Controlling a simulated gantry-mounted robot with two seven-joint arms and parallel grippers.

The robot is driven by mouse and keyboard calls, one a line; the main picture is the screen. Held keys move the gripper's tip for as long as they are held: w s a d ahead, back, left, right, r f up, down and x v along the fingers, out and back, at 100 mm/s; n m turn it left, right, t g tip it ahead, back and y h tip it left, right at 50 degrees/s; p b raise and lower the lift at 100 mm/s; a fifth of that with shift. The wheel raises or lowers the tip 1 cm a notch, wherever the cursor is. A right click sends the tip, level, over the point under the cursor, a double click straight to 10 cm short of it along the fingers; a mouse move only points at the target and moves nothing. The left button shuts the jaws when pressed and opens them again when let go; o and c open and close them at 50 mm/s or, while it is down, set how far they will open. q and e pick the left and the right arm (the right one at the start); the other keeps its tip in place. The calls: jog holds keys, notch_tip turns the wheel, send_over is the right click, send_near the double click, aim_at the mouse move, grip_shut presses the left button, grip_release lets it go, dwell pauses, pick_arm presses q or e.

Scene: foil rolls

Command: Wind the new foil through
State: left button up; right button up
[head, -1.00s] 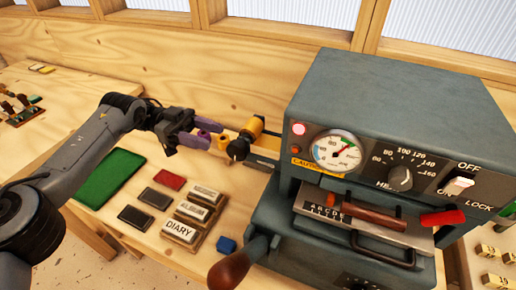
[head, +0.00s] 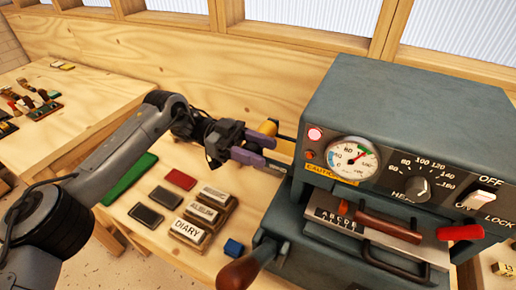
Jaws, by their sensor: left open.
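A gold foil roll (head: 268,128) sits on the left side of the grey-green stamping press (head: 400,95), partly hidden behind my left gripper. My left gripper (head: 272,152) has purple fingers that point right, close in front of and just below the roll, near the press's left side. The fingers are apart. I cannot tell whether they touch the roll or its holder, and no foil shows clearly between them. My right gripper is not in view.
The press front has a dial gauge (head: 352,155), a knob (head: 412,188), a lit red lamp (head: 315,134) and a brown-handled lever (head: 238,272).

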pick_arm(q)
grip_shut()
jog(key=shift+d+r+y+p, duration=0.15)
jog(key=shift+y+p, duration=0.45)
jog(key=shift+p, duration=0.45)
jog(key=y+p, duration=0.1)
jog(key=p, duration=0.1)
jog(key=t+y+p, duration=0.1)
jog(key=p, duration=0.2)
jog(key=f+t+y+p, duration=0.1)
jog(key=y+p, duration=0.1)
jog(key=p, duration=0.1)
jog(key=shift+s+d, duration=0.15)
jog(key=shift+d, duration=0.05)
jog(key=shift+f+t+y+p, duration=0.4)
jog(key=shift+y+p, duration=0.2)
jog(key=shift+p, duration=0.25)
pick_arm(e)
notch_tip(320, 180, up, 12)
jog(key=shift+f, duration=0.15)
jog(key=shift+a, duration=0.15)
pick_arm(q)
grip_release()
